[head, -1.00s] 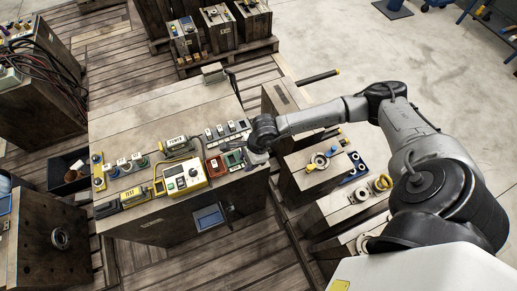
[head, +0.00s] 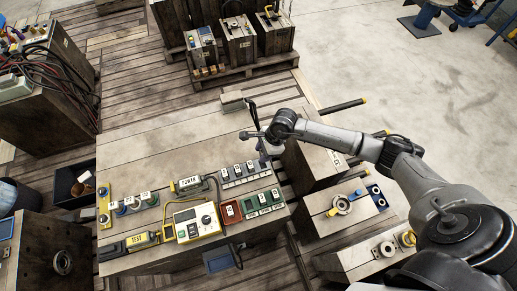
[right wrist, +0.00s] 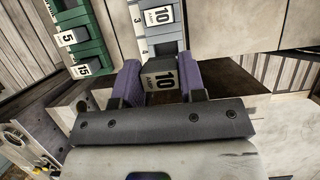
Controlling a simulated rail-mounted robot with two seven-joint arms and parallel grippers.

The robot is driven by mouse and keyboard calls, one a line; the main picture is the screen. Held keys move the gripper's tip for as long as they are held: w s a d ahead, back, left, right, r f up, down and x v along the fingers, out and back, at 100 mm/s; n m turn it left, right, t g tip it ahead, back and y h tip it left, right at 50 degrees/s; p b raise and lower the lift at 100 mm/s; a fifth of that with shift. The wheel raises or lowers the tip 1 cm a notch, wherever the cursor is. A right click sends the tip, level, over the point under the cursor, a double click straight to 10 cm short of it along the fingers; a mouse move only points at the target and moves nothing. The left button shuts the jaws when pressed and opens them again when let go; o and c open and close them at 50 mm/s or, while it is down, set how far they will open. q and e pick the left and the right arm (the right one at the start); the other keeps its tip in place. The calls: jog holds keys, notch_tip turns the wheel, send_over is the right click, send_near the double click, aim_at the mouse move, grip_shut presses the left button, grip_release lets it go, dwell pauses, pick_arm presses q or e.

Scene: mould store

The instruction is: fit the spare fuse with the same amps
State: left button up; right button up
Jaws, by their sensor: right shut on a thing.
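My right gripper (head: 264,152) is over the right end of a grey fuse strip (head: 247,178). In the right wrist view, its purple-padded fingers (right wrist: 160,82) are shut on a grey fuse marked 10 (right wrist: 162,79). This fuse is in line with the strip; I cannot tell whether it is seated or lifted. Another fuse marked 10 (right wrist: 158,16) stands in the strip, beside slot numbers 3 and 4. A green holder (head: 264,210) carries several fuses, including ones marked 5 (right wrist: 68,38) and 15 (right wrist: 82,69). My left gripper is out of view.
A red block (head: 229,213) and a yellow tester (head: 191,222) stand left of the green holder. A POWER unit (head: 188,184) and a TEST unit (head: 137,240) are further left. A small grey box (head: 232,101) stands at the back. The bench top (head: 160,145) behind is clear.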

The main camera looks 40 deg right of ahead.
jog(key=shift+s+f, duration=0.1)
jog(key=shift+w+f+b, duration=0.2)
jog(key=shift+f+b, duration=0.65)
jog(key=shift+f, duration=0.25)
jog(key=shift+f+b, duration=1.15)
jog(key=shift+f, duration=0.35)
jog(key=shift+d, duration=0.1)
jog(key=shift+f+b, duration=0.45)
jog(key=shift+b, duration=0.1)
jog(key=shift+f, duration=0.1)
